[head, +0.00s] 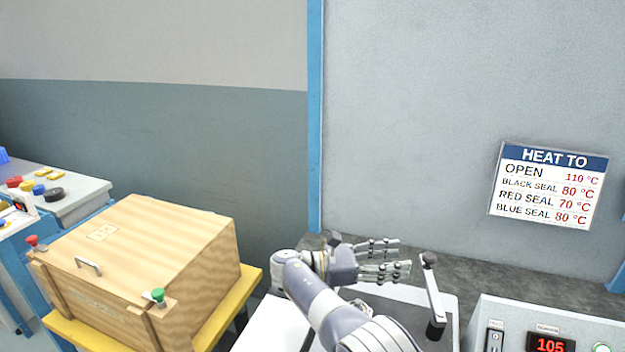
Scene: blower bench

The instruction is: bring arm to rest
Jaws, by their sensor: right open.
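My right arm comes in from the bottom middle and bends at the wrist. My right gripper (402,257) points to the right, with its two fingers apart and nothing between them. It is in front of the grey wall, above the back of the bench. A black-handled lever (432,295) stands just to the right of the fingertips; I cannot tell how far apart they are in depth. My left gripper is not in view.
A wooden crate (135,255) sits on a yellow-edged stand at left. A control box (560,322) at lower right shows 105 on its red display (551,343). A "HEAT TO" sign (549,187) hangs on the wall. A side table (80,193) holds coloured parts.

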